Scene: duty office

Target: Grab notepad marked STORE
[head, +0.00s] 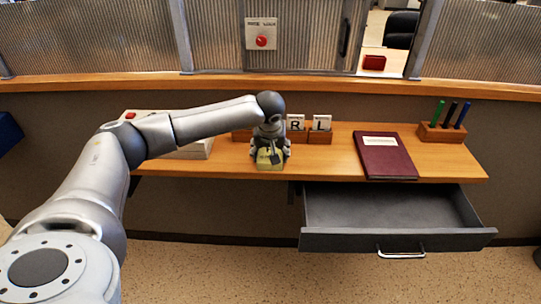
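A small yellowish pad (270,163) is at the front of the wooden desk, below my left gripper (270,152). It may be the notepad; I can read no STORE marking on it, and the gripper covers part of it. The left arm reaches in from the left and its gripper points down, with fingers at the pad's sides. I cannot tell whether the fingers touch or grip the pad. My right gripper is not in view.
Blocks lettered R (297,123) and L (321,123) stand behind the gripper. A maroon book (385,160) and a pen holder (442,132) are to the right. A grey drawer (390,238) hangs open below. A pale box (197,150) is partly behind my arm.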

